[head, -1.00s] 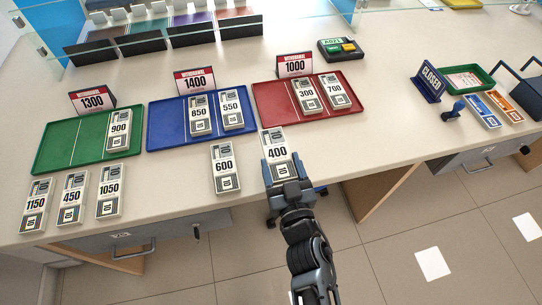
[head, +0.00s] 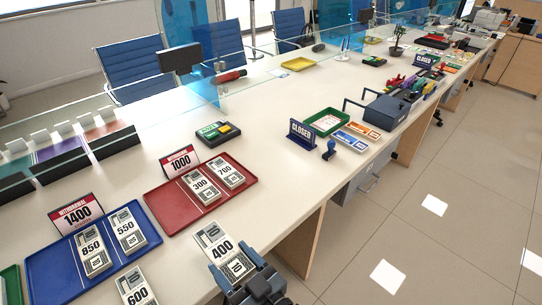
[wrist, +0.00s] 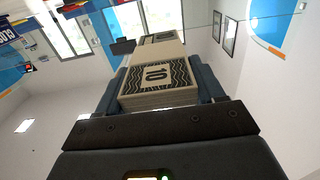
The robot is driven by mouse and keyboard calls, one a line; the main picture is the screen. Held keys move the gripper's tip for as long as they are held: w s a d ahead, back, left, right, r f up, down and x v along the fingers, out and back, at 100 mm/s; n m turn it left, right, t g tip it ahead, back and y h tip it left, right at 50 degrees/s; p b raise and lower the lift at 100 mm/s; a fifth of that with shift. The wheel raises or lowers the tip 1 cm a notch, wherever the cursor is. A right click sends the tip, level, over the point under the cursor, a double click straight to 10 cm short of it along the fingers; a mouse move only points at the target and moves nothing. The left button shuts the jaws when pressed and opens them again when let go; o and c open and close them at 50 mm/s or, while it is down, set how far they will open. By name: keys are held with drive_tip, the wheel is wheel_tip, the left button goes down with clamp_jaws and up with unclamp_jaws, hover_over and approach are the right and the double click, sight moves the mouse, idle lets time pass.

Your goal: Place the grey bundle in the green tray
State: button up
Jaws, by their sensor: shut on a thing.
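My gripper (head: 238,276) is shut on the near end of a grey bundle marked 400 (head: 217,241), in front of the red tray. In the wrist view the bundle (wrist: 158,78), with a printed 10, lies between the two fingers (wrist: 160,98). I cannot tell whether it touches the counter. A small green tray (head: 309,121) stands to the right, behind the closed sign, with a pale slip in it. Another green tray (head: 11,290) is cut off at the left edge of the head view.
A red tray (head: 157,206) holds the 300 and 700 bundles. A blue tray (head: 62,268) holds 850 and 550. The 600 bundle (head: 137,287) lies in front. The closed sign (head: 302,134), a stamp (head: 329,150) and blue and orange packs stand near the small green tray. Counter between is clear.

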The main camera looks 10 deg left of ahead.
drive_tip(key=w+d+f+m+t+h, duration=0.1)
drive_tip(key=d+f+m+t+h, duration=0.2)
drive_tip(key=d, duration=0.8)
drive_tip(key=w+d+f+m+t+h+b, duration=0.1)
drive_tip(key=d+f+m+h, duration=0.4)
drive_tip(key=d, duration=0.6)
drive_tip(key=w+d+f+m+t+h, duration=0.15)
drive_tip(key=d+h, duration=0.35)
drive_tip(key=d, duration=0.5)
drive_tip(key=s+a+r+n+g+y, duration=0.1)
drive_tip(key=a+r+n+g+y, duration=0.1)
drive_tip(key=a, duration=0.9)
drive_tip(key=s+a+r+n+g+y, duration=0.1)
drive_tip(key=a+r+n+g+y, duration=0.1)
drive_tip(key=a+r+n+y, duration=0.2)
drive_tip(key=s+a+r+n+g+y+p, duration=0.1)
drive_tip(key=a+y, duration=0.6)
drive_tip(key=a, duration=1.1)
drive_tip(key=shift+s+r+n+g, duration=0.25)
drive_tip(key=shift+r+n, duration=0.45)
drive_tip(key=shift+n, duration=0.05)
drive_tip(key=shift+s+r+n+g, duration=0.2)
drive_tip(key=shift+s+r+n, duration=0.05)
drive_tip(key=shift+r+n, duration=0.45)
